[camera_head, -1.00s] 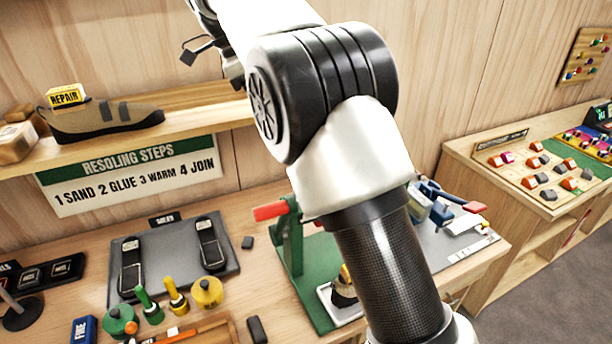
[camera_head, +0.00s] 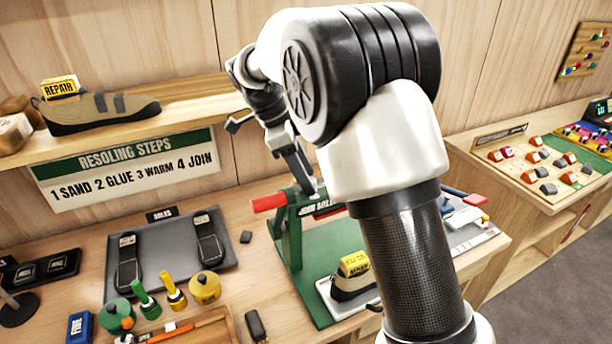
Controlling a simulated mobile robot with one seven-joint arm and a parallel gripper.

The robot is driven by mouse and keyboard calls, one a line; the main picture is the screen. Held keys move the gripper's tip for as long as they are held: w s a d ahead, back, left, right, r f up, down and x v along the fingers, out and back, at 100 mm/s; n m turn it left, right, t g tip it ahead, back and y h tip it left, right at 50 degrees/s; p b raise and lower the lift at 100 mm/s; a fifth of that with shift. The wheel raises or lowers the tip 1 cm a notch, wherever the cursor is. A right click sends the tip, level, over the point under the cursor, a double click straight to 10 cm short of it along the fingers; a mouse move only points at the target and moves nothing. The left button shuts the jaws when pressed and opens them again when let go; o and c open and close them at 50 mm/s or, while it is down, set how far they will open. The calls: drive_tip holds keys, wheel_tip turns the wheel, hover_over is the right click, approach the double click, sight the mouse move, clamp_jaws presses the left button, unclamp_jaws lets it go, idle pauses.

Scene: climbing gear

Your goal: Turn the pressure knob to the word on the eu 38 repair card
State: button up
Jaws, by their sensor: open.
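My gripper (camera_head: 272,152) is open and empty, pointing down above the green press (camera_head: 289,236). Its fingers are partly hidden by my arm, and the right one appears close to the press top. The press has a red handle (camera_head: 269,203) at its left. I cannot make out a pressure knob; my arm covers part of the press. A yellow repair card (camera_head: 59,87) stands on the grey-brown shoe (camera_head: 100,112) on the shelf. A yellow-topped piece (camera_head: 353,265) sits on a white tray under the press. No EU 38 lettering is readable.
A grey mat (camera_head: 185,262) with two dark soles lies left of the press. Green and yellow bottles (camera_head: 205,288) stand in front of it. The shelf (camera_head: 190,105) juts out above. A second bench (camera_head: 490,200) with coloured pieces is at the right.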

drive_tip(key=shift+d+f, duration=0.15)
drive_tip(key=shift+f, duration=0.2)
drive_tip(key=c, duration=1)
